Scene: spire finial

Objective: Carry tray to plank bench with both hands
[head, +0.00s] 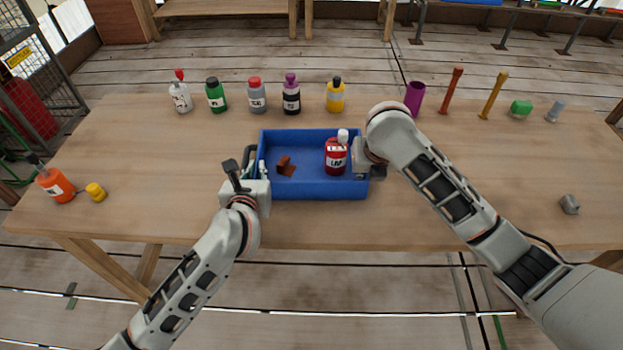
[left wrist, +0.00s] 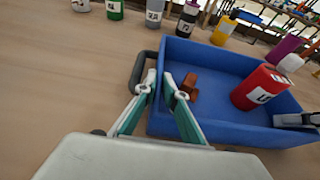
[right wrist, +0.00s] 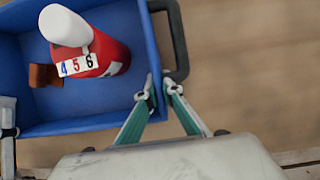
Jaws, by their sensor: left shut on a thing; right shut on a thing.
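The blue tray (head: 310,192) is on or just above the wooden table near its front edge; I cannot tell if it touches. It holds a red bottle with a white cap (head: 336,156) and a small brown piece (head: 286,166). My left gripper (head: 252,172) is shut on the tray's left side, by its dark handle (left wrist: 142,70). My right gripper (head: 366,156) is shut on the tray's right side, beside the dark handle in the right wrist view (right wrist: 178,40). The tray also shows in the left wrist view (left wrist: 210,60). Wooden benches stand beyond the table; I cannot tell which is the plank bench.
Several bottles, including a yellow one (head: 336,96), stand behind the tray. A purple cup (head: 414,98) and upright rods are at the back right. A grey piece (head: 569,204) is right.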

